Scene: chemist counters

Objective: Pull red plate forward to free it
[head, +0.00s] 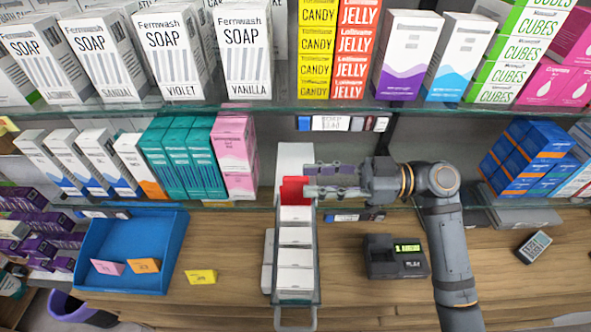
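The red plate (293,188) stands upright at the back of a narrow clear-sided tray (295,298), behind a row of white boxes (295,235). Its lower part is hidden by the boxes. My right gripper (309,181) comes in from the right, with its fingertips at the plate's right edge. The two fingers are apart, one farther back than the other, and a gap shows between them. The nearer fingertip overlaps the plate's edge in the picture; I cannot tell whether it touches. My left gripper is not in view.
A glass shelf with soap, candy and jelly boxes (317,45) runs above. Pink boxes (235,150) stand left of the tray. A blue tray (133,225) lies on the left counter.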

